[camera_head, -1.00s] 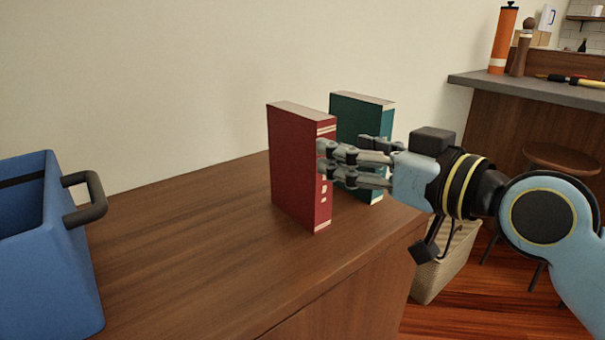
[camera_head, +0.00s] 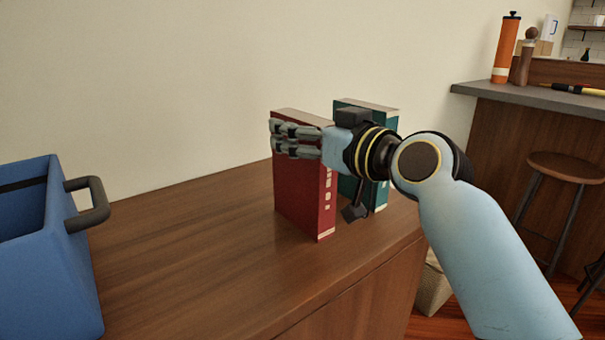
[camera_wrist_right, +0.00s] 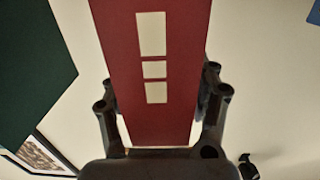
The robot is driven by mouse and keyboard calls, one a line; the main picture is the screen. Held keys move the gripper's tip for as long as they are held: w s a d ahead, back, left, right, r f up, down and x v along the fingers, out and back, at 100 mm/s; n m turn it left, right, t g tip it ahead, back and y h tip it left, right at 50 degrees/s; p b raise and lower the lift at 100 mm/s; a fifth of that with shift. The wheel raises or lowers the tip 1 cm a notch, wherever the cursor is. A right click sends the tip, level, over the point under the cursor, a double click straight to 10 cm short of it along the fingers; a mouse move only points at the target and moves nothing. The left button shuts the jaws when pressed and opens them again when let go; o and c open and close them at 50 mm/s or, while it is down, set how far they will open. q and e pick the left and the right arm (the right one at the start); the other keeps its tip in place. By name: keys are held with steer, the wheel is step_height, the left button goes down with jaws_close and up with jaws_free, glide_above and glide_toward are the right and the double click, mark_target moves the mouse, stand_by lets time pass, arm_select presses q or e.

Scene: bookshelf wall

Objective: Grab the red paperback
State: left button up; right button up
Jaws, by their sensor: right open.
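The red paperback (camera_head: 302,195) stands upright on the wooden cabinet top, its spine with pale blocks facing right. My right gripper (camera_head: 275,138) reaches in from the right at the upper part of the book and hides some of it. In the right wrist view the red spine (camera_wrist_right: 177,60) lies between the two open fingers (camera_wrist_right: 160,120), one on each side. Narrow pale gaps show beside the book, and I cannot tell whether a finger touches it. My left gripper is out of view.
A teal book (camera_head: 382,190) stands just behind and to the right of the red one. A blue bin (camera_head: 60,260) with a dark handle is at the left. The cabinet top (camera_head: 190,250) between bin and books is clear. A counter (camera_head: 535,100) and stool (camera_head: 566,167) stand at the right.

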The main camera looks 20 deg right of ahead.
jaws_close()
steer(key=shift+r, duration=0.1)
stand_by(0.5)
